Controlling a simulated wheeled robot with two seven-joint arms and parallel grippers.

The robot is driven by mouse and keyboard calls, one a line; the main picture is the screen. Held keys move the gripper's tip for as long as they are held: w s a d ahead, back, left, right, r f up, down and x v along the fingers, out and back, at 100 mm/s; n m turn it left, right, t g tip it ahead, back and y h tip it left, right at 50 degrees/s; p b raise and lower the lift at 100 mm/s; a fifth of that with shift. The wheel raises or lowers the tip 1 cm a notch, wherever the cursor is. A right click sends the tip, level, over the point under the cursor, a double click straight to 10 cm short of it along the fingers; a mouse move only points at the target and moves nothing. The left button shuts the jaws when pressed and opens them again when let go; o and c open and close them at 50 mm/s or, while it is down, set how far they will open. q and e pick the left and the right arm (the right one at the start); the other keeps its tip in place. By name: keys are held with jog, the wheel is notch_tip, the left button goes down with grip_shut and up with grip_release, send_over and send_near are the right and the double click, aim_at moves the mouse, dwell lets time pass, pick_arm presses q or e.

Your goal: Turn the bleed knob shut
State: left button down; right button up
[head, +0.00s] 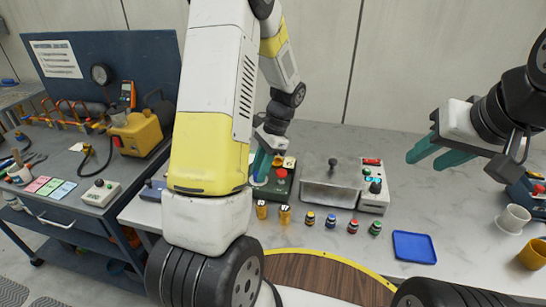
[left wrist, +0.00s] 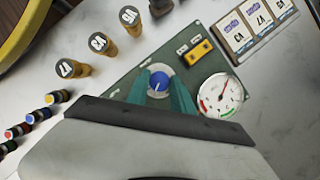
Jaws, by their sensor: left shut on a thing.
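The bleed knob (left wrist: 158,80) is blue with a white pointer line and sits on a dark green panel (left wrist: 122,78) in the left wrist view. My left gripper (left wrist: 157,93) is shut on the knob, with one teal finger on each side of it. A round gauge (left wrist: 221,96) with red and green bands and a red needle is to the right of the knob. In the head view my left gripper (head: 262,166) reaches down to the green panel, and the knob is mostly hidden there. My right gripper (head: 436,155) is open and empty above the table's right side.
Brass-coloured cylinders with marked tops (left wrist: 99,44) stand beside the panel. Several small coloured-cap pieces (head: 330,221) are in front. A grey metal box (head: 331,184) and a switch box (head: 373,189) stand to the right. A blue tray (head: 413,247) lies near clear table space.

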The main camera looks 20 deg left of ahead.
pick_arm(q)
jog(key=n+h, duration=0.1)
jog(key=n, duration=0.2)
jog(key=n+g+h, duration=0.1)
jog(key=n, duration=0.2)
jog(key=shift+w+a, duration=0.1)
jog(key=shift+a, duration=0.1)
jog(key=n+h, duration=0.1)
jog(key=n, duration=0.2)
jog(key=n+h, duration=0.1)
jog(key=n, duration=0.2)
jog(key=shift+a+n+h, duration=0.1)
jog(key=shift+n+h, duration=0.2)
jog(key=c, duration=1.1)
grip_release()
jog(key=v, duration=0.8)
